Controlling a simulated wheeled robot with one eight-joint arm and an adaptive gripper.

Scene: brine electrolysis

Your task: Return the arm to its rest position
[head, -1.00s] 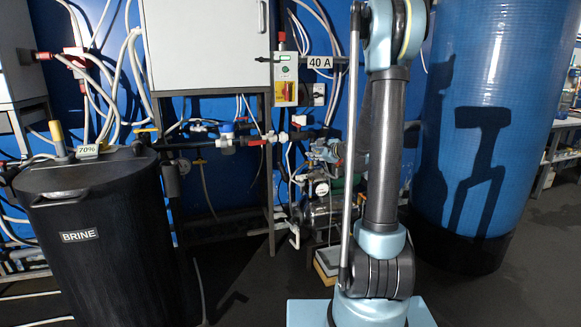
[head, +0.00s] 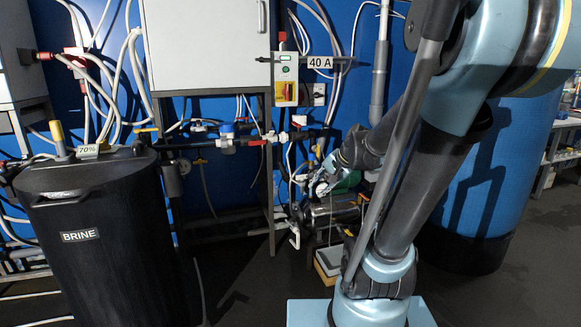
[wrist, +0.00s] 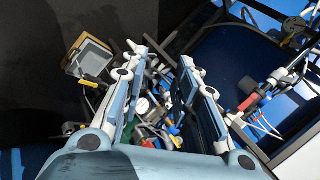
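My arm rises from its light-blue base in the head view, with its lower link leaning to the right and its elbow at the upper right. The forearm reaches away toward the piping and pump. My gripper (head: 322,187) shows small beside the piping in the middle of the head view. In the wrist view my gripper (wrist: 164,58) has its two fingers spread apart. Nothing is held between them; pipe fittings and a round gauge (wrist: 143,106) show through the gap beyond. Whether the fingers touch any piping cannot be told.
A black brine tank (head: 100,240) stands at the left. A grey cabinet (head: 205,45) and a 40 A switch box (head: 286,78) are above the pipes. A large blue tank (head: 520,150) stands behind my arm at the right. Dark floor lies open at the front centre.

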